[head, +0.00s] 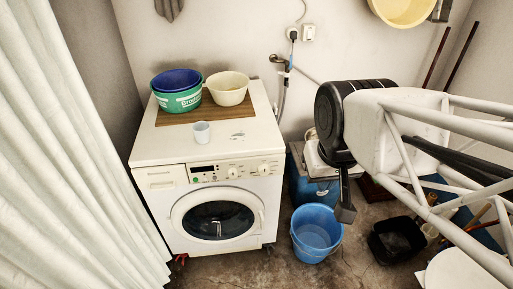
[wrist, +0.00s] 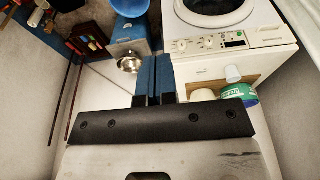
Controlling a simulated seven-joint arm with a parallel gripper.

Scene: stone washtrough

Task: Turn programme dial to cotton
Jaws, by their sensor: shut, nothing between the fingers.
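A white washing machine (head: 170,222) stands at the left-middle in the head view. Its front panel has two round white dials, a left dial (head: 232,172) and a right dial (head: 264,169); the markings are too small to read, so I cannot tell which is the programme dial or where it points. Both also show in the wrist view, upside down, as the left dial (wrist: 208,43) and the right dial (wrist: 182,46). My gripper (head: 345,214) is right of the machine in the head view, apart from the dials. In the wrist view its blue fingers (wrist: 153,72) are together and empty.
On the machine top are a wooden board (head: 196,113), a green basin (head: 178,104) with a blue one inside, a cream bowl (head: 228,89) and a white cup (head: 202,133). A blue bucket (head: 315,235) stands right of the machine. A white curtain (head: 70,150) hangs left.

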